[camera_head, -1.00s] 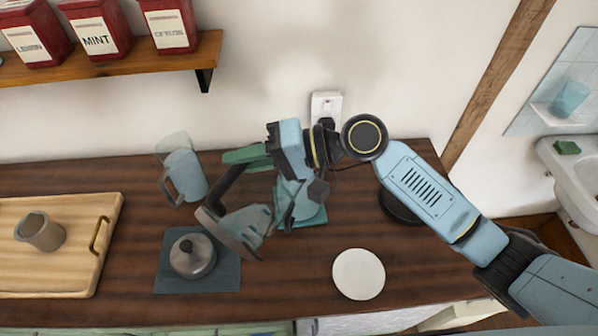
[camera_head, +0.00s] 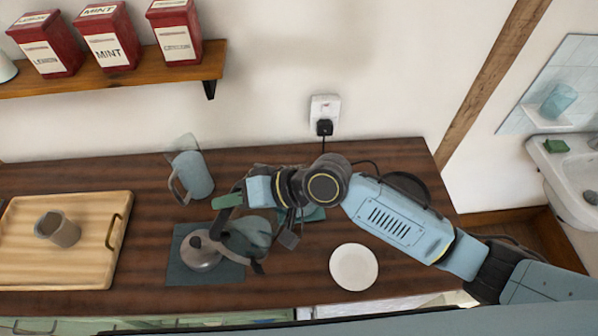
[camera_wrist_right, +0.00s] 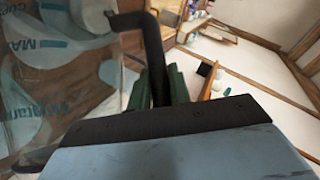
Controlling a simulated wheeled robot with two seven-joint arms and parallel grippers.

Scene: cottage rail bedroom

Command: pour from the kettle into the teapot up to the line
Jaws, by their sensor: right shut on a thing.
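My right gripper (camera_head: 228,201), with green finger pads, is shut on the black handle of the kettle. The kettle (camera_head: 252,235) has a see-through bluish body; in the right wrist view its body (camera_wrist_right: 60,75) fills the left side and bears printed lettering. A grey lidded pot with a knob, apparently the teapot (camera_head: 199,252), sits on a dark mat (camera_head: 215,273). The kettle is just right of the pot and overlaps it in the head view; I cannot tell whether they touch. No stream, level or line is visible. My left gripper is out of view.
A blue-grey jug (camera_head: 194,176) stands behind. A wooden tray (camera_head: 85,270) with a grey mug (camera_head: 60,231) is at left. A white plate (camera_head: 354,267) lies front right. A teal mat (camera_head: 312,214) is partly hidden by my arm. A shelf (camera_head: 140,75) holds red tins.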

